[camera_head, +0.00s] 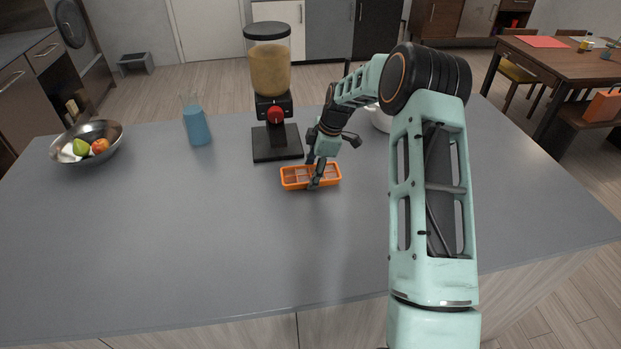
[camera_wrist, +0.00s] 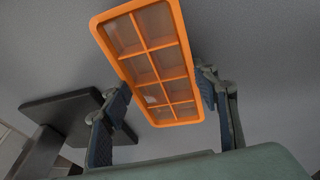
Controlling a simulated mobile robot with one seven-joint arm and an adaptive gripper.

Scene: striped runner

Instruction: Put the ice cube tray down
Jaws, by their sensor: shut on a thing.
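The orange ice cube tray (camera_head: 296,185) is at the middle of the grey counter in the head view, in front of the blender-like dispenser. My gripper (camera_head: 318,179) is at the tray from above. The wrist view shows the tray (camera_wrist: 186,72) between the two fingers of my gripper (camera_wrist: 163,97), one at each long side, towards the tray's near end. The tray's compartments look empty or clear. Whether its underside touches the counter or sits just above it, I cannot tell.
The counter (camera_head: 200,240) is clear in front and to the left. The dispenser (camera_head: 272,85) with its dark base stands behind the tray. A glass of blue liquid (camera_head: 196,124), a metal fruit bowl (camera_head: 112,131) and a white bowl (camera_head: 379,119) stand further off.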

